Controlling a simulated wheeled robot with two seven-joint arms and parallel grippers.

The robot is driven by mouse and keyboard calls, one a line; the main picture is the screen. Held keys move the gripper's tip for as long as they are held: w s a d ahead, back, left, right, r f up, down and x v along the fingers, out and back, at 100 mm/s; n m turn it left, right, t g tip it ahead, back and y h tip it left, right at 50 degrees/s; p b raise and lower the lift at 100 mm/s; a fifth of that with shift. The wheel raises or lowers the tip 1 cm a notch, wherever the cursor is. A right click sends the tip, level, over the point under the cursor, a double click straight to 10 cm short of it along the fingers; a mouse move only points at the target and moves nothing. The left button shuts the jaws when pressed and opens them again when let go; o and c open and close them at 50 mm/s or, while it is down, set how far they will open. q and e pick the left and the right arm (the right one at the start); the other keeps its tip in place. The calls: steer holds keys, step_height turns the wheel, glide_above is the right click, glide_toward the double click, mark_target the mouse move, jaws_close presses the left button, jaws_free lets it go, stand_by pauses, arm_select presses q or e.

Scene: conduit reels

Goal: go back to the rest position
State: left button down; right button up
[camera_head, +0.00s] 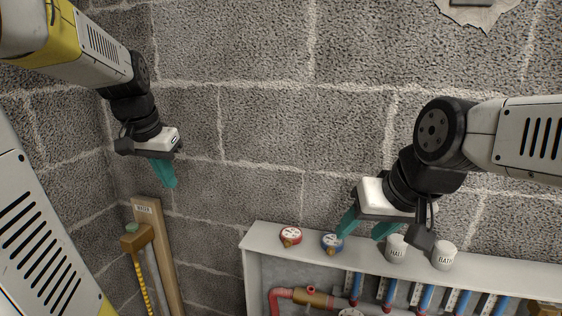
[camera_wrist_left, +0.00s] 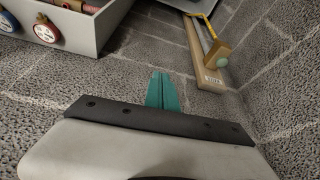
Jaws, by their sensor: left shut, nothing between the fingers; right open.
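My left gripper (camera_head: 166,172) hangs at the upper left in the head view, in front of the bare block wall. Its teal fingers are together with nothing between them; they also show shut in the left wrist view (camera_wrist_left: 162,90). My right gripper (camera_head: 366,228) is at the right in the head view, its teal fingers spread apart above the white shelf (camera_head: 400,264). The blue reel (camera_head: 332,242) lies on the shelf close to its left finger. I cannot tell whether they touch. A white cup marked HALL (camera_head: 396,250) stands near its right finger.
A red reel (camera_head: 290,236) lies left of the blue one, and a cup marked BATH (camera_head: 444,256) stands further right. Pipes (camera_head: 312,298) run below the shelf. A wooden board (camera_head: 158,250) and a yellow-striped rod lean at the left. The wall between the arms is clear.

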arm_select(q)
steer(key=s+d+f+n+t+h, duration=0.1)
steer(key=s+d+f, duration=0.2)
steer(key=s+d, duration=0.8)
steer(key=s, duration=0.3)
steer(key=shift+s+d+f+n+t+h, duration=0.2)
steer(key=shift+d+n+t+h, duration=0.1)
steer(key=shift+d+t+h, duration=0.1)
